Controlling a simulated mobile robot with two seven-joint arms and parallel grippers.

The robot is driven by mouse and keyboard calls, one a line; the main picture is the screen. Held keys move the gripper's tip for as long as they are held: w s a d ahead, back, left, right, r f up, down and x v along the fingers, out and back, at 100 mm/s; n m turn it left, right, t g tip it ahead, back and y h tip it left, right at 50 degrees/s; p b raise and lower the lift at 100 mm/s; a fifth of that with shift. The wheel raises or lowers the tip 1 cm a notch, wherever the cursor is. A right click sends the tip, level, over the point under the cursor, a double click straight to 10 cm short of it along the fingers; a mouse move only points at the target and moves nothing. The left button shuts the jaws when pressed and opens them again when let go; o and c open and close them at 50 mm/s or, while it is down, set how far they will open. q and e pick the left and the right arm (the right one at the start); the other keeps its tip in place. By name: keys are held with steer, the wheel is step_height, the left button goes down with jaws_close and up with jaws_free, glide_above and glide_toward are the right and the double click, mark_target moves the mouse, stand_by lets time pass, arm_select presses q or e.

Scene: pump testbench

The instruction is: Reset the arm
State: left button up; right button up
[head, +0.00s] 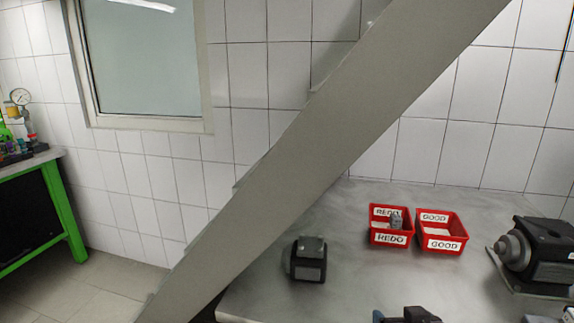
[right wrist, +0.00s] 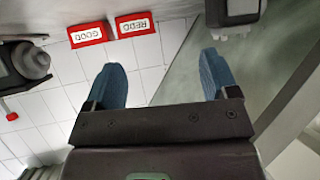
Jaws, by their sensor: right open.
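My right gripper (head: 408,316) shows only in part at the bottom edge of the head view, over the front of the grey table. In the right wrist view its two blue fingers (right wrist: 161,68) are spread wide, with nothing between them. The gripper is open and apart from the bins and the pump parts. My left gripper is not in view.
Red REDO (head: 391,239) and GOOD (head: 443,246) bins stand on the table (head: 345,215); REDO holds a grey part (head: 396,220). A dark pump unit (head: 308,262) stands left of them, a larger machine (head: 545,250) right. A grey diagonal beam (head: 320,140) blocks some view.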

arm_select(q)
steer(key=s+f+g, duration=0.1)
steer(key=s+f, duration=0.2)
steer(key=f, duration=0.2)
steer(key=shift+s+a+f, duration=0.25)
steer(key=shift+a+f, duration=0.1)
arm_select(e)
steer(key=s+d+f, duration=0.3)
steer(key=s+f, duration=0.5)
steer(key=f, duration=0.3)
steer(key=s+d+f+n, duration=0.1)
steer(key=s+d+f, duration=0.2)
steer(key=s+f, duration=0.6)
step_height(320, 180, down, 3)
steer(key=shift+s+d+r+g, duration=0.15)
steer(key=shift+d+g, duration=0.1)
steer(key=shift+g, duration=0.15)
steer(key=shift+c, duration=0.3)
